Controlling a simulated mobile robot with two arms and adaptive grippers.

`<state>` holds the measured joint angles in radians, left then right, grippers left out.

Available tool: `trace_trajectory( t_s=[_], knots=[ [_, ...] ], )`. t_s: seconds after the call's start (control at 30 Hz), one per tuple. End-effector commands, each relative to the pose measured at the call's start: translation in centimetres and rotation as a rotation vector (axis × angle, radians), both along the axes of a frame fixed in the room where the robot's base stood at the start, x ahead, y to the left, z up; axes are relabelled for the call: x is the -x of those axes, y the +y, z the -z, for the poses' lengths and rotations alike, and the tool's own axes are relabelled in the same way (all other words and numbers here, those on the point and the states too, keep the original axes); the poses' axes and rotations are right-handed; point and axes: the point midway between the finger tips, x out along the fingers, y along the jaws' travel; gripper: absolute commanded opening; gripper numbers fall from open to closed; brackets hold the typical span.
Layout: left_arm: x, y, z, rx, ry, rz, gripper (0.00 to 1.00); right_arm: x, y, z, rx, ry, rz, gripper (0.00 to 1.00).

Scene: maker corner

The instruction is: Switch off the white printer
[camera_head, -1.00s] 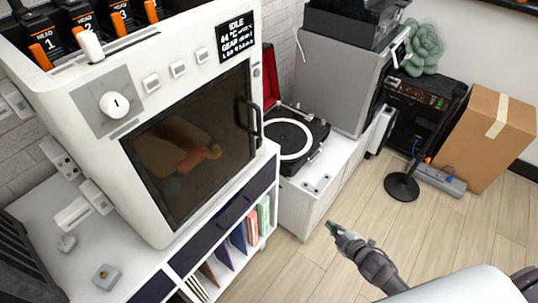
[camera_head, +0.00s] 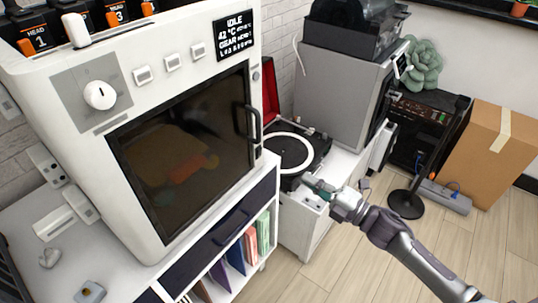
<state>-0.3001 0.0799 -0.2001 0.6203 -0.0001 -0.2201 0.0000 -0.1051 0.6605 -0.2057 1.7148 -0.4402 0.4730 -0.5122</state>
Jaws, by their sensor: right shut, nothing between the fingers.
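The white printer (camera_head: 88,147) stands at the left on a white cabinet. Its front has a white rotary knob (camera_head: 99,95) on a grey plate, a row of 3 small square buttons (camera_head: 172,64), and a dark display (camera_head: 233,36) that reads IDLE and 42 °C. Its dark glass door (camera_head: 185,155) is closed, with a black handle at the right edge. My right gripper (camera_head: 308,182) is shut and empty, in front of the record player and to the right of the printer door, apart from the printer. My left gripper is not in view.
A record player (camera_head: 313,148) sits on a low white cabinet, with a grey box-shaped machine (camera_head: 340,85) behind it. Open floor lies at lower right.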

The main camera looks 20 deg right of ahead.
Motion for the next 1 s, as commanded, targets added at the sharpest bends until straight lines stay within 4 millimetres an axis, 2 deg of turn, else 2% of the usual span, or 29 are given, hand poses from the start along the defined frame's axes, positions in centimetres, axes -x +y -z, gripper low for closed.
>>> trace_trajectory(
  t_s=[0.4,0.6,0.8,1.0],
  knots=[
    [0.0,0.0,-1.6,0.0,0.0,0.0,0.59,-6.5,5.0,-1.3,-0.004,-0.001,0.001,0.0],
    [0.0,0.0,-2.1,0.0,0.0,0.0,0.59,-9.1,7.1,-1.7,-0.003,0.0,0.001,0.0],
    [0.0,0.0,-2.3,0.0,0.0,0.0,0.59,-10.3,8.0,-1.6,-0.002,0.001,0.001,0.0],
    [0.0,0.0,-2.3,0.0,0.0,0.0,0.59,-10.5,8.1,-1.6,-0.001,0.001,0.001,0.0]
  ],
)
